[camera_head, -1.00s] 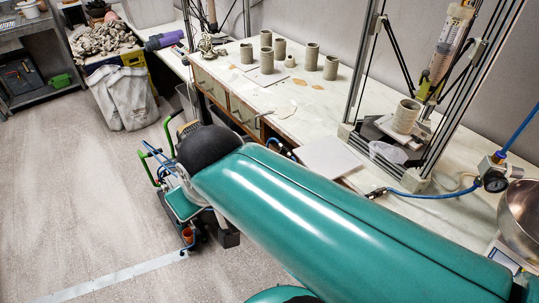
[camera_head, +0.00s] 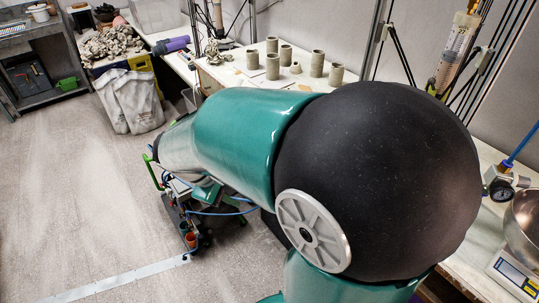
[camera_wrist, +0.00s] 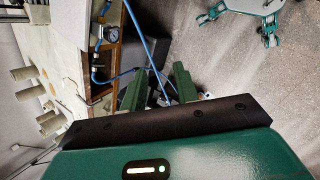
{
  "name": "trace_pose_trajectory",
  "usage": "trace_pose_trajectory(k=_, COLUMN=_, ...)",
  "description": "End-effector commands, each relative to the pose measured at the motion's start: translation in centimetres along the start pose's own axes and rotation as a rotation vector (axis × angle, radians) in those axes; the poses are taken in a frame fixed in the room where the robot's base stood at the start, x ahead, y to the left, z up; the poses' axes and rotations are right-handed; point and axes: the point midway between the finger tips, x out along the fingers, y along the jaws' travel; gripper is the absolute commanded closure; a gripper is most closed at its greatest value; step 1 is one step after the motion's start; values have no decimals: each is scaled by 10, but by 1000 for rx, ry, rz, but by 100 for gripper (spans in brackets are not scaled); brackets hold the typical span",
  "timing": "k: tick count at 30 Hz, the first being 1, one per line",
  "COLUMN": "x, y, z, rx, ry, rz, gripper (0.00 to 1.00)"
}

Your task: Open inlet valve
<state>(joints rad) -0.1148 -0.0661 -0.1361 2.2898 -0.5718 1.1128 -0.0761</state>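In the wrist view my gripper (camera_wrist: 158,88) shows as two green fingers set apart, with a gap between them. Blue hose passes behind the gap, and nothing is clearly held. Left of the fingers, a round pressure gauge (camera_wrist: 112,34) and a small dark fitting (camera_wrist: 97,76) sit by the bench edge with blue hose. I cannot tell whether this fitting is the inlet valve or how its handle stands. In the head view another gauge with a regulator (camera_head: 500,187) and blue hose is at the right. My arm covers much of the bench, and my fingertips are not clear there.
Several clay cups (camera_head: 317,64) stand on the bench. A steel bowl (camera_head: 524,222) and a scale (camera_head: 515,272) are at the right edge. A clay-covered stand (camera_head: 106,42) is at the back left. The floor (camera_head: 75,185) at left is clear.

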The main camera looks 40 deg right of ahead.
Motion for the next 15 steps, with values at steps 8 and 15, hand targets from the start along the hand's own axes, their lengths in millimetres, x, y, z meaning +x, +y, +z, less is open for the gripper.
trace_pose_trajectory(k=8, x=48, y=27, z=-23, rx=-206, ry=-257, rz=164, gripper=70)
trace_pose_trajectory(k=15, x=85, y=50, z=-46, rx=-391, ry=-466, rz=322, gripper=70)
